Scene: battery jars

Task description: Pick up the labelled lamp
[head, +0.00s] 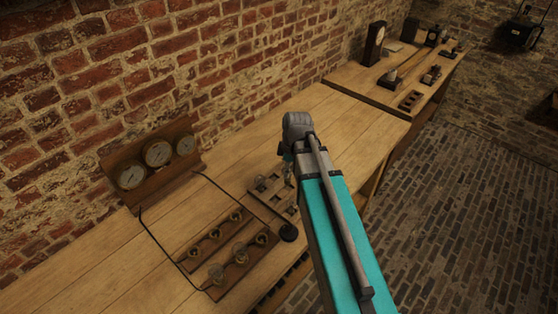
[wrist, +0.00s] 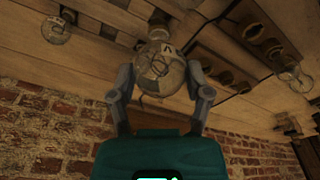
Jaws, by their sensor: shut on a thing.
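In the wrist view my gripper (wrist: 160,82) has one finger on each side of a clear glass lamp (wrist: 157,77) and is shut on it. The lamp has a small pale label with a dark mark, and a coiled filament shows inside. A second glass lamp with a pale label (wrist: 56,30) is at the upper left, apart from my fingers. Another glass lamp (wrist: 296,80) is at the right, by a dark socket strip (wrist: 215,62). In the head view my arm mostly hides the gripper and the held lamp.
A three-gauge panel (head: 157,154) stands against the brick wall. A compartmented wooden tray (head: 264,184) is beside my arm.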

